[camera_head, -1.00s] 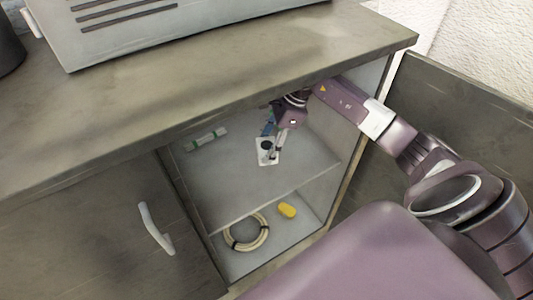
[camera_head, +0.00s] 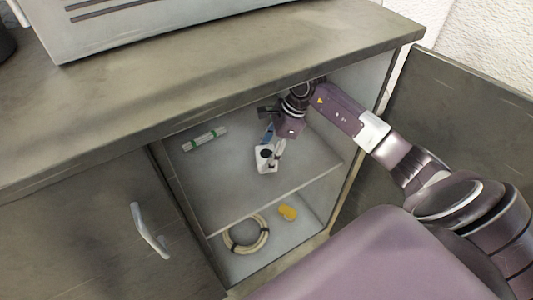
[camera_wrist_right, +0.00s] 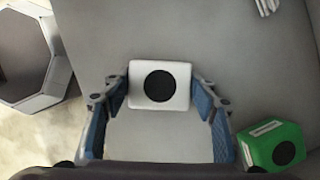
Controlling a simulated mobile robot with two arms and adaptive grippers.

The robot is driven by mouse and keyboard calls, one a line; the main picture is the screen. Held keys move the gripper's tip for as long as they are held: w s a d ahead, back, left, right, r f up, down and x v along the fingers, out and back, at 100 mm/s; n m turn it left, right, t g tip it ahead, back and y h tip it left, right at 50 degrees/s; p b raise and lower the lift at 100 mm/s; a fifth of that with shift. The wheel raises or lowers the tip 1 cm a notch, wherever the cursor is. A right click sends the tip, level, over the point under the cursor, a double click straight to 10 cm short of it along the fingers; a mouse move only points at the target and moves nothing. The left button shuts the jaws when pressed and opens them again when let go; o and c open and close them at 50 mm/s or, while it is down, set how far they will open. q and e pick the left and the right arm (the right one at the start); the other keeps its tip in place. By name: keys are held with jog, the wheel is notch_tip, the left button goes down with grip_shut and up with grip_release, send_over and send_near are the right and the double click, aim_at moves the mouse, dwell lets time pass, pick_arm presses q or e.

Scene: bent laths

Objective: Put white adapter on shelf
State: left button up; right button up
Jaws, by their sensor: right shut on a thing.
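The white adapter (camera_head: 263,166), a small white block with a black round face, is inside the open cabinet at the upper shelf (camera_head: 225,190). My right gripper (camera_head: 272,147) reaches in from the right and is shut on it. In the right wrist view the white adapter (camera_wrist_right: 160,86) sits between the two blue-padded fingers of my right gripper (camera_wrist_right: 160,100). The grey shelf surface shows behind it; I cannot tell whether the adapter touches it. My left gripper is not in view.
A green block (camera_wrist_right: 273,147) with a black disc is close to the right finger. Below are a cable coil (camera_head: 247,235) and a yellow object (camera_head: 287,212). The countertop (camera_head: 200,85) overhangs the shelf.

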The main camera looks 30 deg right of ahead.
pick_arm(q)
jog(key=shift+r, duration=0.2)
pick_arm(e)
jog(key=o, duration=1.2)
jog(key=shift+f, duration=0.1)
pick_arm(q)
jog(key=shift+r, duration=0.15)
pick_arm(e)
jog(key=shift+r, duration=0.35)
jog(key=v, duration=0.7)
jog(key=shift+p, duration=0.4)
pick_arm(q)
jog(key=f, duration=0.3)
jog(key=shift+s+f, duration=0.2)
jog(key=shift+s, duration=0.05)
